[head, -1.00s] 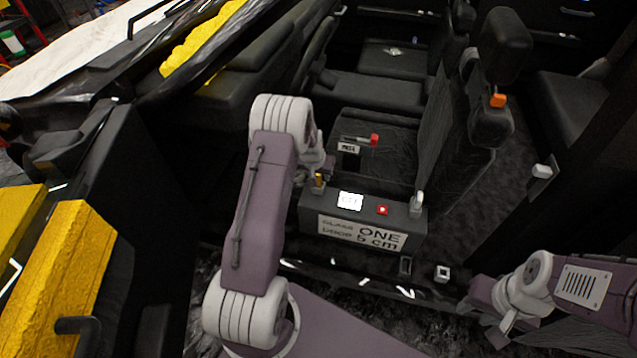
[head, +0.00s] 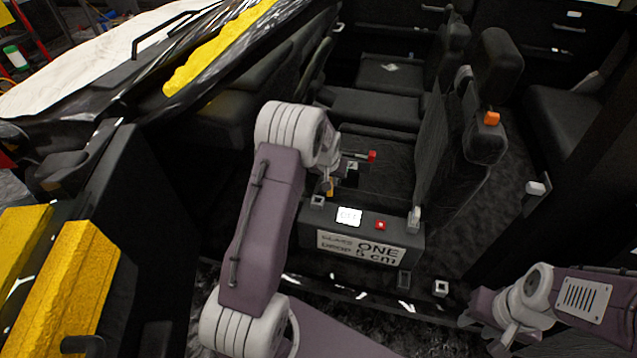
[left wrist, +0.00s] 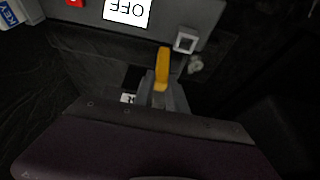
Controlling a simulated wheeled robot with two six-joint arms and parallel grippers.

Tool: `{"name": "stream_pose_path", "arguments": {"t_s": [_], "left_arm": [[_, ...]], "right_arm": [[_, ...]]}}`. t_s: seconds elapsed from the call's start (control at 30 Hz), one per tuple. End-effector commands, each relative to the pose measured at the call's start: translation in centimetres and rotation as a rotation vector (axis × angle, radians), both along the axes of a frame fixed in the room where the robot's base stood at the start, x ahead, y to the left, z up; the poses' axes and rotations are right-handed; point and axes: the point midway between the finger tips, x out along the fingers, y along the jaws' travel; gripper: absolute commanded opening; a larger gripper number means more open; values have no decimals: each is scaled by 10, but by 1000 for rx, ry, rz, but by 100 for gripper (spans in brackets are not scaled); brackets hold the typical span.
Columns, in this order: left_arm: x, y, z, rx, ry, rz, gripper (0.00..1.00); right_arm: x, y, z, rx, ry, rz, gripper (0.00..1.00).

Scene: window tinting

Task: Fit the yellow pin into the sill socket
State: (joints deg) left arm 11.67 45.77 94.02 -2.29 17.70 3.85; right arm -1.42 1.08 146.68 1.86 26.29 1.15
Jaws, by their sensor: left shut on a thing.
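The yellow pin (head: 330,187) is held in my left gripper (head: 328,181), just behind the left end of the dark control box. In the left wrist view the pin (left wrist: 162,66) sticks out of the shut jaws (left wrist: 163,98). A light square-rimmed socket (head: 317,200) on the box top stands empty beside the pin; it also shows in the left wrist view (left wrist: 185,41). On the door sill, lower right, are a white-rimmed square socket (head: 441,287) and a dark-rimmed one (head: 404,280). My right gripper (head: 500,338) is low at the right, its jaws unclear.
Seats (head: 450,140) stand at the right. The dark door (head: 150,200) is at the left.

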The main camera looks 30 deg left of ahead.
Motion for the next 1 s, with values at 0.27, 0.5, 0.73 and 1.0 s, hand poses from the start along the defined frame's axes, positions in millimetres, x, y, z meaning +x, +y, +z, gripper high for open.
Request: {"name": "stream_pose_path", "arguments": {"t_s": [0.27, 0.5, 0.73, 1.0], "left_arm": [[20, -57, 37, 0, -1, -2, 0], [24, -71, 44, 0, 0, 1, 0], [24, -71, 44, 0, 0, 1, 0], [25, -70, 44, 1, 0, 73, 0]], "right_arm": [[0, 0, 8, 0, 0, 0, 36], [0, 0, 9, 0, 0, 0, 36], [0, 0, 9, 0, 0, 0, 36], [0, 0, 9, 0, 0, 0, 36]]}}
